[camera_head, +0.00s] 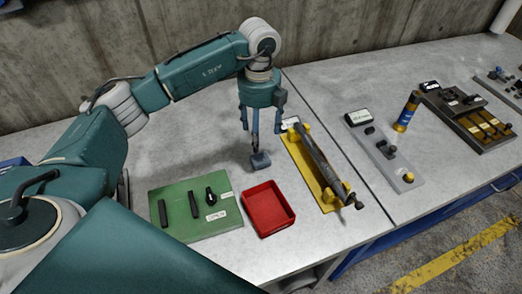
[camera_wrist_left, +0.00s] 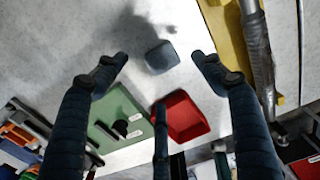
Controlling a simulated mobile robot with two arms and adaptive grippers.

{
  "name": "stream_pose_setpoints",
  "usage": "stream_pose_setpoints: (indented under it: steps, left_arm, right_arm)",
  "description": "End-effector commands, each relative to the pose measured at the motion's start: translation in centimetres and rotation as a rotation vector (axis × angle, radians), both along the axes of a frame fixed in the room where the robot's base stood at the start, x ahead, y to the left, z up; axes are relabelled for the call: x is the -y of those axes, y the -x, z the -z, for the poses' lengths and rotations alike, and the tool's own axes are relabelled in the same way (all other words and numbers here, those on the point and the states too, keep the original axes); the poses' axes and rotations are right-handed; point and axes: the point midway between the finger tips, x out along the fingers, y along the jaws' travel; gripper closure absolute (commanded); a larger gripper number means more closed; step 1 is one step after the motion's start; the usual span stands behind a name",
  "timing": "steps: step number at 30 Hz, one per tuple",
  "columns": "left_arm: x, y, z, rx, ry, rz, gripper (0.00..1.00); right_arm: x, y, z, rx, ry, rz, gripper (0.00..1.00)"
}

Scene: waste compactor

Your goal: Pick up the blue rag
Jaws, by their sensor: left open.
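The blue rag (camera_head: 260,160) is a small grey-blue folded block lying on the grey worktop, behind the red tray. It also shows in the left wrist view (camera_wrist_left: 162,56), beyond and between the fingertips. My left gripper (camera_head: 258,142) points down just above the rag in the head view. Its fingers are spread wide and hold nothing; they show in the left wrist view (camera_wrist_left: 160,62) on either side of the rag, with a third finger below. Whether any finger touches the rag is not clear. My right gripper is not in view.
A red tray (camera_head: 250,199) stands in front of the rag. A green mat (camera_head: 178,224) with several dark tools lies left of it. A yellow holder (camera_head: 303,165) with a metal cylinder is close on the right. Bare worktop lies left of the rag.

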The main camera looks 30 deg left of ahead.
Motion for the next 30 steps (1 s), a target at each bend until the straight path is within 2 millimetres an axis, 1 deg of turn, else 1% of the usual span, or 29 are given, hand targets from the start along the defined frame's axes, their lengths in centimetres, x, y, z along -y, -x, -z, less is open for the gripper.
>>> stream_pose_setpoints:
  steps: [1, 3, 7, 11, 13, 17, 19, 21, 24, 29, 30]
  left_arm:
    - [0.0, 0.2, 0.8, -0.005, 0.000, 0.000, 0.31]
    - [0.0, 0.1, 1.9, -0.004, 0.002, 0.000, 0.31]
    - [0.1, 0.1, 3.6, -0.003, 0.001, 0.001, 0.31]
    - [0.1, 0.1, 4.4, -0.002, 0.001, 0.002, 0.31]
    - [0.1, 0.2, 5.0, -0.003, 0.001, 0.001, 0.31]
    - [0.2, 0.3, 6.9, -0.006, 0.000, 0.000, 0.31]
    - [0.2, 0.2, 8.1, -0.004, 0.002, 0.000, 0.31]
    - [0.2, 0.2, 8.8, -0.003, 0.001, 0.001, 0.31]
    - [0.2, 0.1, 9.4, -0.001, 0.002, 0.001, 0.31]
    - [0.2, 0.1, 9.5, 0.000, 0.001, 0.001, 0.31]
    - [0.2, 0.1, 9.5, 0.000, 0.001, 0.001, 0.33]
  right_arm:
    - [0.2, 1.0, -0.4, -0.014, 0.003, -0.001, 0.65]
    - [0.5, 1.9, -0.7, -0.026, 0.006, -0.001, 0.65]
    - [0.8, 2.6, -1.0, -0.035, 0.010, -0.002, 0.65]
    - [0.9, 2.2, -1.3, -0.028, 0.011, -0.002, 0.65]
    - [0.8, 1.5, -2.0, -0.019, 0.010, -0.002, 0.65]
    - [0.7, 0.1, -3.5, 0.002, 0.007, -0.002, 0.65]
    - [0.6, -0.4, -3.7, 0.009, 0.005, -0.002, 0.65]
    - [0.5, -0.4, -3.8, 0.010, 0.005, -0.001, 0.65]
    - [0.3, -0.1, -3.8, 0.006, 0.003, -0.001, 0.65]
    - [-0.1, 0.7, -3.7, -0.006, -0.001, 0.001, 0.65]
    - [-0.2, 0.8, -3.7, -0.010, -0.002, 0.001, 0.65]
